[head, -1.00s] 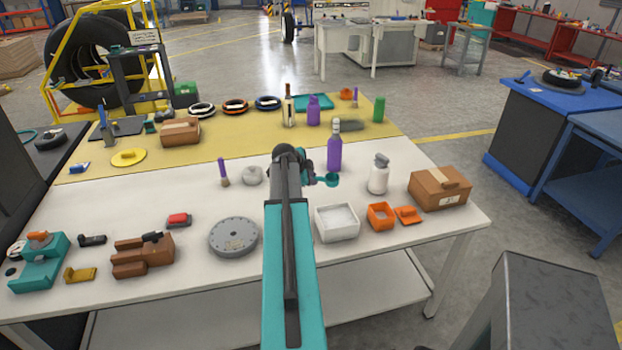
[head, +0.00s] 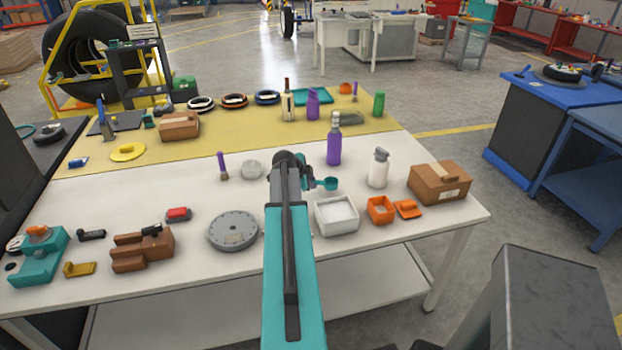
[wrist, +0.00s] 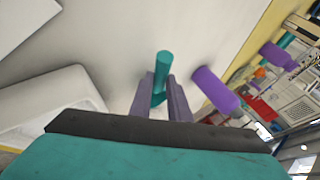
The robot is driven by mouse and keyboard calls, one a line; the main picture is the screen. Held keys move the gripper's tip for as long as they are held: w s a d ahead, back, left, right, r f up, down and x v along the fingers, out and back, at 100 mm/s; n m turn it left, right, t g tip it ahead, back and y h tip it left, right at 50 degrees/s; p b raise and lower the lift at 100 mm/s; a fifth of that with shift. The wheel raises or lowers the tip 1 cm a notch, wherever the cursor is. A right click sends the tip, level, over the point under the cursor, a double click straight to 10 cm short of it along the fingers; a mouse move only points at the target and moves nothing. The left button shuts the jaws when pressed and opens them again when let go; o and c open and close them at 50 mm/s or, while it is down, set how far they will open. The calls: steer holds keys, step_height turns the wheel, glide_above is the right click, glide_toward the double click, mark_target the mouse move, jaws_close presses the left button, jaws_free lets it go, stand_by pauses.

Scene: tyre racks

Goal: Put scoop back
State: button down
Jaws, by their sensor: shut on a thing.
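The teal scoop (head: 327,184) shows just right of my arm's end in the head view, over the white part of the table. In the wrist view, the scoop (wrist: 162,66) stands between the two grey fingers of my gripper (wrist: 165,90), which is shut on it. My gripper (head: 309,182) is partly hidden behind the arm in the head view. A white open box (head: 336,231) with pale contents sits on the table nearer to me than the scoop. Its wall (wrist: 57,90) also shows at the left of the wrist view.
A purple bottle (head: 334,147) stands just beyond the scoop. A white jar (head: 378,169), an orange open box (head: 380,213) and a cardboard box (head: 440,183) stand to the right. A round grey disc (head: 233,232) and a pale bowl (head: 252,168) lie left of my arm.

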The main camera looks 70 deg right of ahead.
steer(key=shift+f, duration=1)
steer(key=shift+f+b, duration=0.6)
steer(key=shift+b, duration=0.1)
steer(key=c, duration=1.6)
jaws_free()
steer(key=shift+a+r, duration=0.1)
steer(key=shift+a, duration=0.05)
steer(key=shift+b+v, duration=1.7)
steer(key=shift+v, duration=5.1)
steer(key=shift+r, duration=0.1)
